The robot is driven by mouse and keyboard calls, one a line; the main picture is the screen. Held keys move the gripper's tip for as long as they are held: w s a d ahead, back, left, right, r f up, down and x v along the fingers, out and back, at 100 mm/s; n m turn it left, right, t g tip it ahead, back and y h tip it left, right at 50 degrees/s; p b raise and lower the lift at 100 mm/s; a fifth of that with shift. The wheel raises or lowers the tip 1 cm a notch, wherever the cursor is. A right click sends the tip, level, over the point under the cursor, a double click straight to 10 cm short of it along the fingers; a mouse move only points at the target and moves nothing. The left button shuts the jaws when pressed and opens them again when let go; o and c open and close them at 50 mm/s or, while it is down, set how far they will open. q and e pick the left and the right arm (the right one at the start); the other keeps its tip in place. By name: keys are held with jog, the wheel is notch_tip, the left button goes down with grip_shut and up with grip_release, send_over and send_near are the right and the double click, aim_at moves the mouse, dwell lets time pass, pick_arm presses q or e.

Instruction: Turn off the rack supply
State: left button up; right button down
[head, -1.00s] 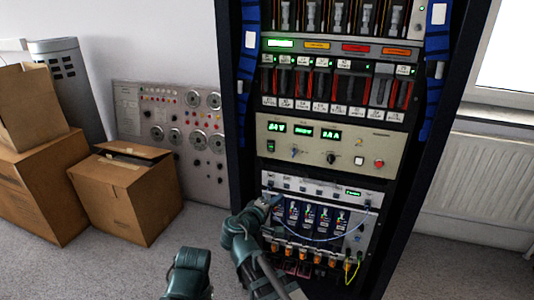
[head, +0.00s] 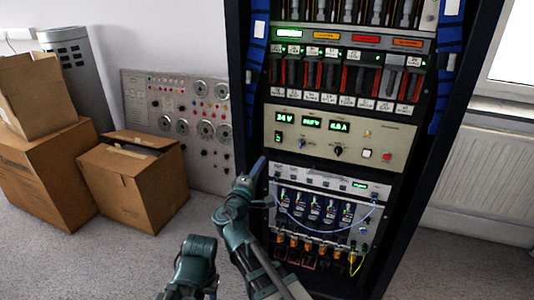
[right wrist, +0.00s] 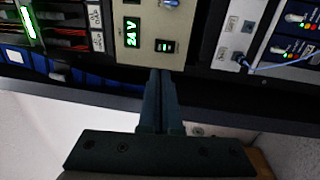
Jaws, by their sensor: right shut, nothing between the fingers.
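The rack supply (head: 340,141) is a beige panel in the middle of the rack, with lit green displays, knobs, a red button (head: 387,156) and a small dark rocker switch (head: 278,137) with green marks at its left end. My right gripper (head: 259,166) is shut and empty, just below and left of this switch. In the right wrist view the shut fingertips (right wrist: 160,72) point at the panel's edge, close to the switch (right wrist: 166,46); I cannot tell whether they touch the panel. The "24 V" display (right wrist: 132,32) is lit there. My left gripper is not in view.
Below the supply is a grey unit (head: 330,180) with blue cables, dark modules and orange connectors. Fuse-like rows sit above. A control panel (head: 180,122) leans on the wall at left, with cardboard boxes (head: 132,180) beside it. Grey floor is clear in front.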

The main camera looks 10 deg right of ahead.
aim_at(277, 135)
jog(key=p+x, duration=0.1)
jog(key=x, duration=1.2)
jog(key=shift+d+r+p, duration=0.1)
jog(key=shift+p, duration=0.2)
